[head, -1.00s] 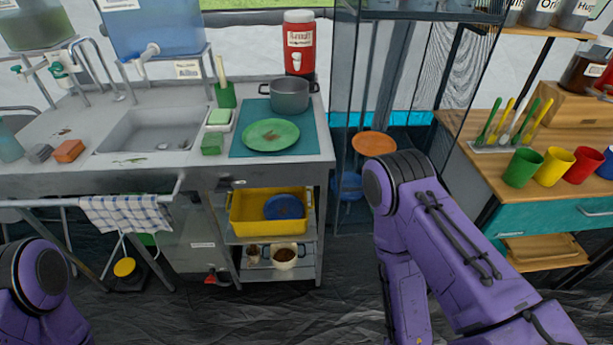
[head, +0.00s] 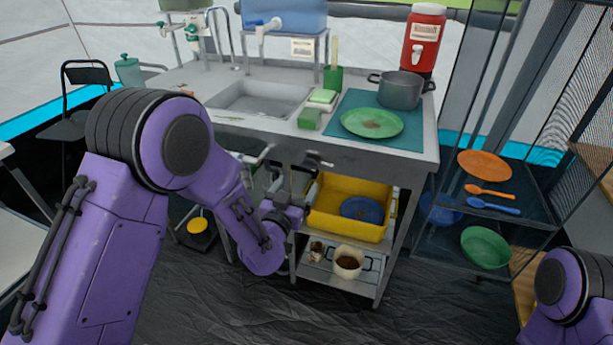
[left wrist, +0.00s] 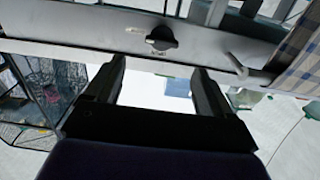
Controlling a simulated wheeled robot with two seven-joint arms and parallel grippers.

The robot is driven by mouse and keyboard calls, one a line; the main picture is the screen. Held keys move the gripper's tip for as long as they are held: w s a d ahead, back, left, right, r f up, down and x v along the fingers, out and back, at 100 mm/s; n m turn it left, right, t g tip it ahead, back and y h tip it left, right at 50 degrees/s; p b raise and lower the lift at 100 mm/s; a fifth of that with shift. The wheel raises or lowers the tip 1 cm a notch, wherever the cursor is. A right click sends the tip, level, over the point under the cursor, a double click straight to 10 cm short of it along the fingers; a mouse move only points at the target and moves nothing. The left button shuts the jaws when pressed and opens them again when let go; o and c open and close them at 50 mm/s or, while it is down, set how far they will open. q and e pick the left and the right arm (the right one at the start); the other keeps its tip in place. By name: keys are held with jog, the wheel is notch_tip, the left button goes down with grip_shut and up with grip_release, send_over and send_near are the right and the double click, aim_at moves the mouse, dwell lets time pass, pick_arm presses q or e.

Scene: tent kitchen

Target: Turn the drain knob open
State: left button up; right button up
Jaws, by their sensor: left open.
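A small dark knob (head: 318,160) sits on the grey front panel of the sink counter, above the yellow tub. In the left wrist view the knob (left wrist: 162,37) has a dark handle on a light round base, centred ahead of the fingertips. My left gripper (left wrist: 158,68) is open and empty, its two fingers apart below the knob in that view, with no visible contact. In the head view my left arm reaches down to the counter front, and its wrist is just below and left of the knob. My right gripper is outside the views.
A metal towel rail (left wrist: 250,72) with a checked towel (left wrist: 302,48) is right of the knob in the wrist view. A yellow tub (head: 345,222) and a pot (head: 347,262) stand on shelves below. A mesh cabinet (head: 500,215) stands at the right.

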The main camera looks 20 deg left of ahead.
aim_at(307, 168)
pick_arm(q)
jog(key=w, duration=0.8)
jog(key=shift+w+f, duration=0.1)
jog(key=shift+w, duration=0.3)
jog(key=c, duration=1.1)
